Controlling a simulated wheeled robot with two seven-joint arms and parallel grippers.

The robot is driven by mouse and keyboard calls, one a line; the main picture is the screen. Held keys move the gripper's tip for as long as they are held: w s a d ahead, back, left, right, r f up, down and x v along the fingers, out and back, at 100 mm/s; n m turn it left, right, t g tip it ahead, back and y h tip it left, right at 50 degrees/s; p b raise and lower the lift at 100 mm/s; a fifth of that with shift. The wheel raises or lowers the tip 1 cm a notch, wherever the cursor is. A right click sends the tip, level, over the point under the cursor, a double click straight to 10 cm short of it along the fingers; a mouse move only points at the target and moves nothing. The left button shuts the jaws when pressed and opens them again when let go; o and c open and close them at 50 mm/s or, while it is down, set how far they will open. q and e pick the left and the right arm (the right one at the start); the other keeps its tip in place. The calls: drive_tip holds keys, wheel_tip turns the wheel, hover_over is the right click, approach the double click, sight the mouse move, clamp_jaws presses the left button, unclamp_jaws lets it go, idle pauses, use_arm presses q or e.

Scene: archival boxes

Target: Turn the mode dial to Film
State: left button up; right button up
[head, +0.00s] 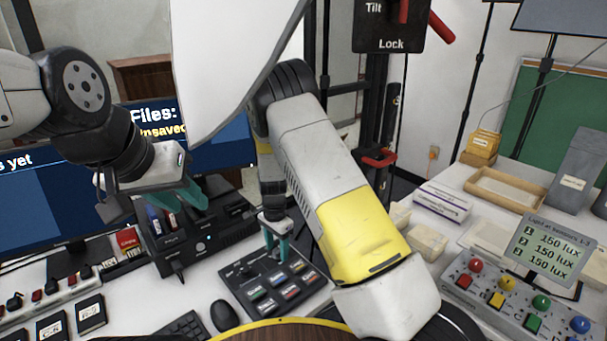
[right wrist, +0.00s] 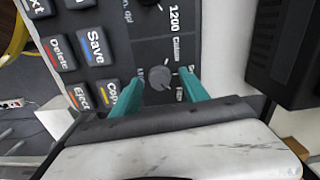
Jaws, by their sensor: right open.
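The mode dial (right wrist: 160,78) is a small dark grey round knob on a black control panel (right wrist: 160,50). In the right wrist view it sits between the teal fingertips of my open right gripper (right wrist: 160,92), with a gap on each side. Small labels ring the dial; they are too small and tilted to read surely, and its setting is unclear. In the head view, my right gripper (head: 275,246) points down at the panel's back edge. My left gripper (head: 186,202) hangs empty in front of the monitor, its teal fingers apart.
The panel's coloured buttons include Save (right wrist: 95,45) and Delete (right wrist: 60,52). A black box with a lit button (head: 205,240) stands left of the panel. A mouse (head: 224,315) lies in front. Right of my arm are a lux display (head: 548,245) and coloured push buttons (head: 515,305).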

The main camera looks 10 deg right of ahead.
drive_tip(key=n, duration=0.5)
drive_tip(key=shift+n, duration=0.3)
drive_tip(key=n, duration=0.6)
drive_tip(key=shift+n, duration=0.3)
wheel_tip(320, 180, up, 8)
drive_tip(key=shift+r, duration=0.25)
wheel_tip(320, 180, up, 8)
hover_over(277, 250)
drive_tip(key=s+d, duration=0.2)
drive_tip(key=d, duration=0.1)
drive_tip(key=s+d+r+t+y, duration=0.1)
drive_tip(key=s+d+r, duration=0.2)
drive_tip(key=r, duration=0.4)
drive_tip(key=s+d+r+t+y, duration=0.1)
drive_tip(key=s+d+r, duration=0.1)
drive_tip(key=s+r, duration=0.3)
drive_tip(key=shift+d+r+m+t, duration=0.4)
drive_tip(key=shift+r, duration=0.6)
drive_tip(key=shift+s, duration=0.1)
